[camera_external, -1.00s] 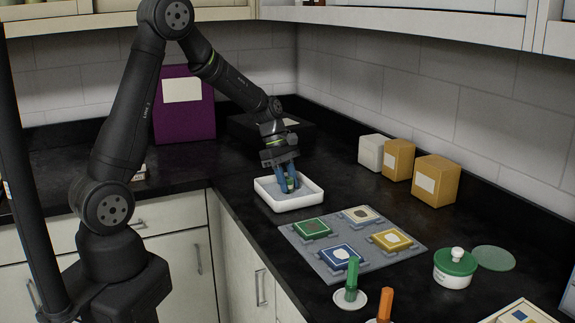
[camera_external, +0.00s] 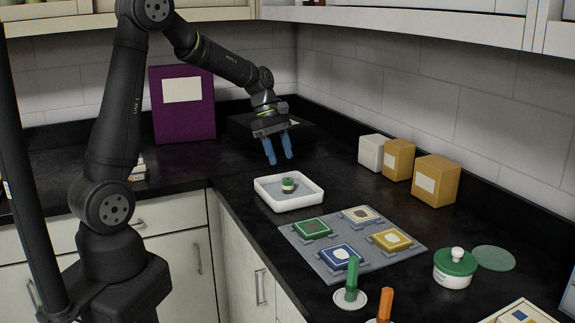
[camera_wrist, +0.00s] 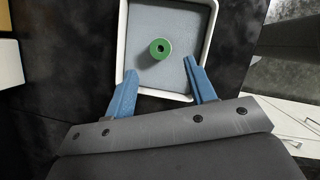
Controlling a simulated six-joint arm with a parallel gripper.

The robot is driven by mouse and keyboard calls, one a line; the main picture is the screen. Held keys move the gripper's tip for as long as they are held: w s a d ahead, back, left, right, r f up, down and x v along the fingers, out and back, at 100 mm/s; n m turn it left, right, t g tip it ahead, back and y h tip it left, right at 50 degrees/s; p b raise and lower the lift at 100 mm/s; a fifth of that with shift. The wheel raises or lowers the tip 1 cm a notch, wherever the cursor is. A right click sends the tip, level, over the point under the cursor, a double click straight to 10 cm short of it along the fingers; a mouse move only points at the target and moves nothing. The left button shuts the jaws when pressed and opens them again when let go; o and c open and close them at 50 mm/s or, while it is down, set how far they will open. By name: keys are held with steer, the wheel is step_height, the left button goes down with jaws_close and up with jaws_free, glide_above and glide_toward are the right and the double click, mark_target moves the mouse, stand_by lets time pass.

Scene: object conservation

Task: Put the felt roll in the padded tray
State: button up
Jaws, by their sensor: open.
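The felt roll (camera_external: 288,185) is a small green and pale cylinder standing in the padded tray (camera_external: 289,203). The tray is white-rimmed with a grey-blue lining. In the wrist view the roll (camera_wrist: 160,49) shows its green top with a dark centre hole, apart from the walls of the tray (camera_wrist: 122,40). My gripper (camera_external: 279,161) is above and behind the tray, its blue fingers apart with nothing between them. In the wrist view my gripper (camera_wrist: 163,82) also shows empty, and the roll is clear of both fingers.
A grey board (camera_external: 349,242) with several coloured tiles lies in front of the tray. Green (camera_external: 352,279) and orange (camera_external: 385,304) upright pieces stand on small discs at the front. A lidded pot (camera_external: 455,268) is at the right. Boxes (camera_external: 436,181) line the right wall; a purple box (camera_external: 182,118) stands behind.

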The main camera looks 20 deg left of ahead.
mark_target(287, 166)
steer(key=v, duration=0.3)
steer(key=shift+a+r, duration=0.1)
steer(key=shift+r, duration=0.15)
steer(key=x, duration=1.2)
steer(key=shift+f, duration=0.25)
step_height(287, 166, up, 3)
steer(key=shift+f, duration=0.1)
steer(key=shift+w+r, duration=0.1)
steer(key=shift+r, duration=0.7)
